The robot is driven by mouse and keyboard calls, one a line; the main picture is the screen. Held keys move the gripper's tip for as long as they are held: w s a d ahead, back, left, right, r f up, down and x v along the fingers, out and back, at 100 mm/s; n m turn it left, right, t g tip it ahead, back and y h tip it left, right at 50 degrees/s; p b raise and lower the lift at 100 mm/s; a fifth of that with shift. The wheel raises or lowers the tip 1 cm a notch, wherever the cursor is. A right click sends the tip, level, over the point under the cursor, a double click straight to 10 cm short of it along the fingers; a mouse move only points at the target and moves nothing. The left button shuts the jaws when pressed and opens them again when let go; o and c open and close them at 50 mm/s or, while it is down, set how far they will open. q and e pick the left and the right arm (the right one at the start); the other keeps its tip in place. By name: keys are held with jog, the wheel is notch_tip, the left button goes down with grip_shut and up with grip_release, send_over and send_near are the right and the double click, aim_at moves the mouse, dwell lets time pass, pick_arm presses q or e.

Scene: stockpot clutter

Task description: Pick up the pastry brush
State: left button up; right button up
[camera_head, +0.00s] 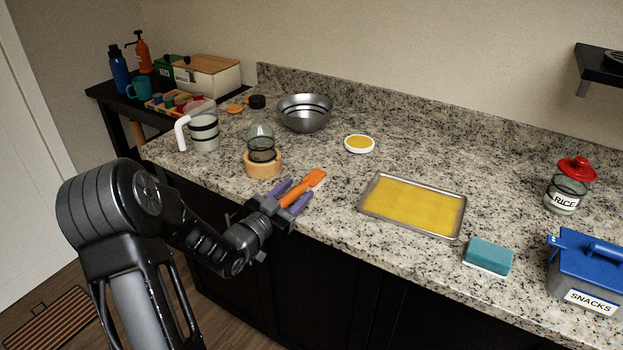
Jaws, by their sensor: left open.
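The pastry brush (305,187) is orange and lies near the front edge of the granite counter, left of the metal baking tray. My left gripper (296,194) reaches in from the lower left over the counter's edge. Its purple fingers are open, one on each side of the brush. The brush's near end runs back between the fingers toward the gripper's palm. Whether the fingers touch it cannot be told. My right gripper is out of view.
A baking tray (364,206) with a yellow surface lies right of the brush. A glass bottle (260,128) on a wooden ring (263,170) stands behind-left. A sponge (488,255) and a blue-lidded snacks box (590,268) are at right. Counter space behind the brush is clear.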

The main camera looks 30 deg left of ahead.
pick_arm(q)
jog(key=shift+c, duration=0.4)
grip_shut()
dwell(0.4)
